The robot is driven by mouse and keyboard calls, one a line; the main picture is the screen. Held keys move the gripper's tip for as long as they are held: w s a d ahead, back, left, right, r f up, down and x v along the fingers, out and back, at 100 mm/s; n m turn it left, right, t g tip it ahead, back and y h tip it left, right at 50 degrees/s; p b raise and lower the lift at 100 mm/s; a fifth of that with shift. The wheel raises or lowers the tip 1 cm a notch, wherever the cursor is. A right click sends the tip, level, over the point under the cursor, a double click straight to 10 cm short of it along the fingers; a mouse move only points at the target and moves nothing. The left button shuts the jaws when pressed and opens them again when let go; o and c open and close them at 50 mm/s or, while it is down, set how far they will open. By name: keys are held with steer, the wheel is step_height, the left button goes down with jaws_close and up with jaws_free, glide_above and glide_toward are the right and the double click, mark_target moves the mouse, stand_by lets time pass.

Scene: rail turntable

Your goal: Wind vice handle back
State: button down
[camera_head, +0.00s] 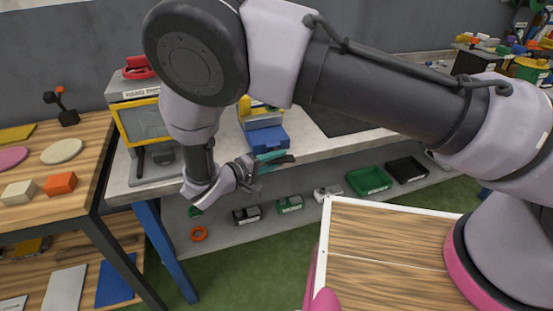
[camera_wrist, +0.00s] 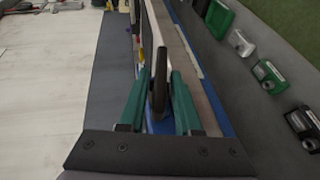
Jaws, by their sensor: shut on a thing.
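The blue vice (camera_head: 266,138) stands at the front edge of the grey workbench in the head view, partly behind my gripper. My gripper (camera_head: 274,160) reaches its front side, with teal fingers at the vice. In the wrist view my gripper (camera_wrist: 160,85) is shut on the vice handle (camera_wrist: 158,92), a dark upright bar between the two teal fingers. The blue vice body shows only in part behind the fingers. The jaws of the vice are mostly hidden, and I cannot tell how far they are apart.
A machine with a yellow-framed window (camera_head: 143,120) stands left of the vice. A wooden table (camera_head: 85,150) is at the left. The lower shelf (camera_head: 310,210) holds a green bin (camera_head: 368,181), a black bin (camera_head: 407,169) and small parts. A wooden-topped surface (camera_head: 380,250) is in front.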

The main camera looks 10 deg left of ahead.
steer(key=n+t+h, duration=0.1)
steer(key=t, duration=0.1)
steer(key=n+t+h, duration=0.1)
steer(key=t, duration=0.1)
steer(key=shift+f+h, duration=0.35)
steer(key=shift+h, duration=0.05)
steer(key=n+t, duration=0.2)
steer(key=t, duration=0.1)
steer(key=n+t, duration=0.2)
steer(key=t, duration=0.1)
steer(key=shift+w+f+h, duration=0.1)
steer(key=shift+h, duration=0.2)
steer(key=shift+n, duration=0.3)
steer(key=c, duration=0.8)
jaws_free()
steer(key=shift+c, duration=0.2)
steer(key=shift+d, duration=0.1)
steer(key=shift+f, duration=0.1)
